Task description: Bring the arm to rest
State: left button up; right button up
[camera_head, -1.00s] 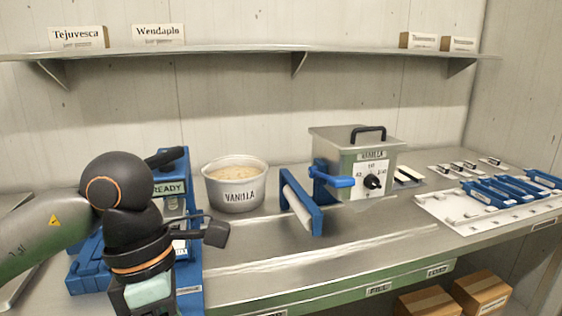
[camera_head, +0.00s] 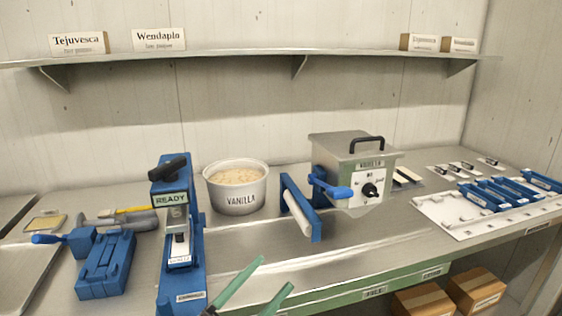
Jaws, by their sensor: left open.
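My left gripper (camera_head: 277,273) shows at the bottom edge as two green fingers, spread apart with nothing between them. It is in front of the worktop (camera_head: 330,255), near its front edge. The rest of the left arm is out of the picture. My right gripper is not in view.
A blue roller frame (camera_head: 315,225) is between. A blue block (camera_head: 105,268) lies left. A white tray (camera_head: 440,212) with blue tools is right. Cartons (camera_head: 425,300) sit below.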

pick_arm(q)
jog(key=w+a+f+n+t+y, duration=0.25)
jog(key=a+f+n+y, duration=0.25)
jog(key=f+n+y, duration=0.6)
jog(key=s+a+f+n+g+y+p, duration=0.1)
jog(key=s+a+f+n+g+y, duration=0.2)
jog(key=s+f, duration=0.6)
jog(key=s+a+f+n+g+y+p, duration=0.1)
jog(key=s+a+f+n+g+y, duration=0.2)
jog(key=f, duration=1.3)
jog(key=s+a+g, duration=0.2)
jog(key=s+a, duration=0.1)
jog(key=s, duration=0.2)
jog(key=shift+s+f+n, duration=0.2)
jog(key=shift+s+n, duration=0.1)
jog(key=shift+s, duration=0.05)
